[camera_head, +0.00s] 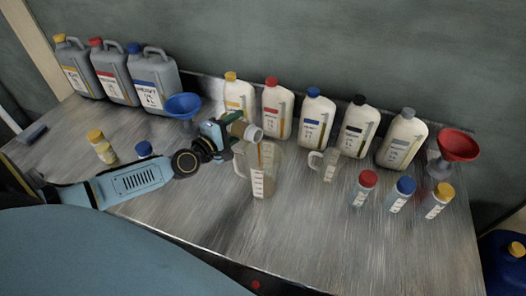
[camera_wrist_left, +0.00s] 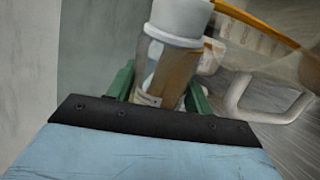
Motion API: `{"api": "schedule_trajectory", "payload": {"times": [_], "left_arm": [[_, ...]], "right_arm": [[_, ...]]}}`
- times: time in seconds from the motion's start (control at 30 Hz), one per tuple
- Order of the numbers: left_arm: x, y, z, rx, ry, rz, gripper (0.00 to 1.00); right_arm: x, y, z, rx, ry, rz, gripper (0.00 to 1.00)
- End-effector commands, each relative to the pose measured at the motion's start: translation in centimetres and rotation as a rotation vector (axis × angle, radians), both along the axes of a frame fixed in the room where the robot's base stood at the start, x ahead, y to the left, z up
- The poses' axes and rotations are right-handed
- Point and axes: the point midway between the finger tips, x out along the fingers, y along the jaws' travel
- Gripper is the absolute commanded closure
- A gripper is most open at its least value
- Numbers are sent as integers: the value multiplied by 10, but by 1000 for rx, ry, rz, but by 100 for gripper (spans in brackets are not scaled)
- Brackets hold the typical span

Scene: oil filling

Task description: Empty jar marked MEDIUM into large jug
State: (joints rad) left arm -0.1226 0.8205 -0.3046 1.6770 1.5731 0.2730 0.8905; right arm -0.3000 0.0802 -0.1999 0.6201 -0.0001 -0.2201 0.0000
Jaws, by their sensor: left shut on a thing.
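My left gripper (camera_head: 228,136) is shut on a small clear jar (camera_head: 240,128) with a light grey neck. The jar is tilted, its mouth over the large clear measuring jug (camera_head: 265,184), which stands upright. In the left wrist view, the jar (camera_wrist_left: 166,70) sits between the green fingers (camera_wrist_left: 158,88) and shows brownish contents; its label cannot be read. An orange streak (camera_wrist_left: 262,24) runs from near the mouth to the right, seemingly pouring oil. The jug's rim and handle (camera_wrist_left: 262,98) also show there. My right gripper is not in view.
A small jug (camera_head: 329,164) stands right of the large one. Capped jars (camera_head: 402,194) stand further right. Blue (camera_head: 182,106) and red (camera_head: 458,146) funnels, bottles (camera_head: 312,119) and canisters (camera_head: 152,80) line the back.

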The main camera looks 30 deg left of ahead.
Motion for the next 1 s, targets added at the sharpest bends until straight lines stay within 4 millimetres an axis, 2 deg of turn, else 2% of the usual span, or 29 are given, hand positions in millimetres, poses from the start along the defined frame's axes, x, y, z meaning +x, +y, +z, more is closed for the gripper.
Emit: {"api": "schedule_trajectory", "payload": {"times": [1.0], "left_arm": [[0,-1,7,111,-11,1,76]], "right_arm": [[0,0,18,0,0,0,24]]}}
